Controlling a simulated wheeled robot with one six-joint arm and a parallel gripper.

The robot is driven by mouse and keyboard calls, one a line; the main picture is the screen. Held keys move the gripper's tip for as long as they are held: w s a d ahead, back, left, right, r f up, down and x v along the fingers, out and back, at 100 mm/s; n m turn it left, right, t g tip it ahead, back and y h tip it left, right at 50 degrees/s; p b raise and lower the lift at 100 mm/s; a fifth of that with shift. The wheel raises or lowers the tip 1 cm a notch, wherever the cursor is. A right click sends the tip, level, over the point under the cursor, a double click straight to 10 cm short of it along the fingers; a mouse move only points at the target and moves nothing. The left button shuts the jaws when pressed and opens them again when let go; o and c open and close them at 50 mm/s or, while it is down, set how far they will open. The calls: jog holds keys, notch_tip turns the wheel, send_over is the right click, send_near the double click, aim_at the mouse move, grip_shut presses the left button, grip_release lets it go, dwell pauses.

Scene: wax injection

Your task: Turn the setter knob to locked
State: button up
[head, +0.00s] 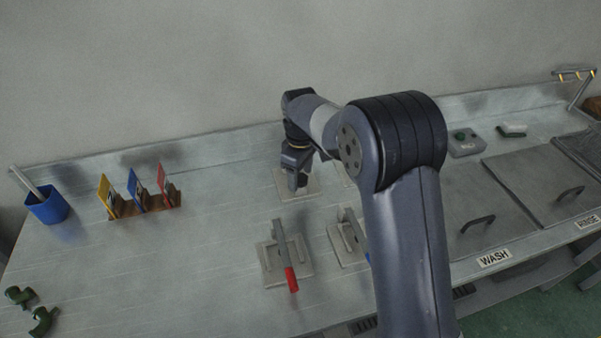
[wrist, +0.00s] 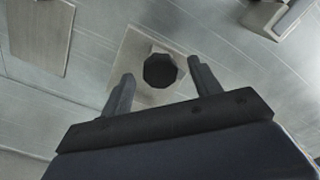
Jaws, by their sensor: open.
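A dark, many-sided knob (wrist: 160,70) sits on a pale square plate (wrist: 136,52) in the wrist view. My gripper (wrist: 162,80) is open, with one finger to each side of the knob in the picture. I see no contact, and the height gap is hard to judge. In the head view my gripper (head: 296,182) points down over the plate (head: 307,183) at the back middle of the bench. The knob is hidden there by the gripper. No lock marking is readable, so I cannot tell the knob's setting.
A plate with a red-handled lever (head: 290,279) and another lever plate (head: 347,240) stand in front. Coloured cards in a wooden rack (head: 145,203) and a blue cup (head: 47,207) are at left. Green parts (head: 40,320) lie front left. Lidded WASH (head: 480,215) and RINSE basins are at right.

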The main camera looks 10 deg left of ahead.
jog(key=shift+f, duration=0.15)
jog(key=shift+c, duration=0.2)
jog(key=c, duration=0.9)
jog(key=shift+c, duration=0.2)
jog(key=shift+m, duration=0.3)
jog(key=m, duration=0.4)
jog(key=shift+p, duration=0.4)
jog(key=m, duration=0.4)
jog(key=shift+m, duration=0.4)
jog(key=m, duration=0.4)
jog(key=shift+m+p, duration=0.3)
jog(key=shift+m, duration=2)
